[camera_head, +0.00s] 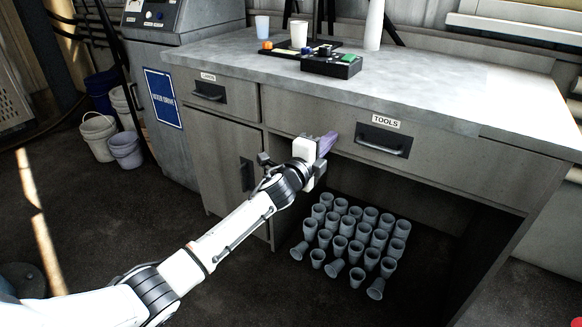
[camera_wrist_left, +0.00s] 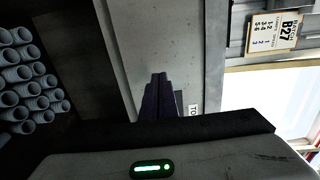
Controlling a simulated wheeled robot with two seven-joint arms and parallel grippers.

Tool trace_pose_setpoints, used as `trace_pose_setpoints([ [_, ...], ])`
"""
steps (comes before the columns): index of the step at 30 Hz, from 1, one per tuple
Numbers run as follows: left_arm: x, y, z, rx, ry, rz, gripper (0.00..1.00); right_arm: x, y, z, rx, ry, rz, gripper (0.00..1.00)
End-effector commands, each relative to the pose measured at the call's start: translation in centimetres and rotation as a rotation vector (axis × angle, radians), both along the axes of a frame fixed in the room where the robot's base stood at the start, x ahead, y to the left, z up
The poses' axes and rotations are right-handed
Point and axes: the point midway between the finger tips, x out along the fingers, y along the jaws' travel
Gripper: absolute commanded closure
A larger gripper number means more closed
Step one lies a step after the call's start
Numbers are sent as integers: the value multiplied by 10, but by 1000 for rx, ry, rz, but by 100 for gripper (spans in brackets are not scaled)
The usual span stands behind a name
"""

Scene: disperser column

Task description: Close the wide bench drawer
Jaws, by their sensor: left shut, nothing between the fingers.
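The wide bench drawer (camera_head: 450,162) is the long grey front under the worktop, with a TOOLS label and a dark handle (camera_head: 383,139). Its front looks about flush with the bench; I cannot tell whether a small gap is left. My left gripper (camera_head: 329,143) is shut and empty, its fingertips at the left part of the drawer front, left of the handle. In the left wrist view its dark fingers (camera_wrist_left: 160,88) point at the grey drawer front (camera_wrist_left: 137,35), with part of the label beside them. I cannot tell whether they touch. My right gripper is not in view.
Several grey cups (camera_head: 350,235) stand below the drawer in the open bay. A small drawer (camera_head: 235,98) and a cupboard door (camera_head: 222,150) are to the left. Cups and a black box (camera_head: 331,66) stand on the worktop (camera_head: 440,85). Buckets (camera_head: 98,135) stand at far left.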

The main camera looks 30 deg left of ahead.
Motion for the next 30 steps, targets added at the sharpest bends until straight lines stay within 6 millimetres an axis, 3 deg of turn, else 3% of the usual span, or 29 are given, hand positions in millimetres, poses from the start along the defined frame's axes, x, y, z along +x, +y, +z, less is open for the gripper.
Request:
trace_pose_setpoints([
  [6,-48,0,0,0,4,-6,100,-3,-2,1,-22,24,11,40],
  [12,-84,2,-1,1,4,-5,100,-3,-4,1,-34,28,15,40],
  [23,-103,3,-2,-2,4,-5,100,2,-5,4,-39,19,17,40],
  [26,-112,-2,-11,-52,38,-6,100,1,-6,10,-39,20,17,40],
  [29,-140,-14,-38,-204,134,-2,100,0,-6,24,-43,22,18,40],
  [30,-158,-22,-53,-293,189,6,100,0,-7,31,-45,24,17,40],
])
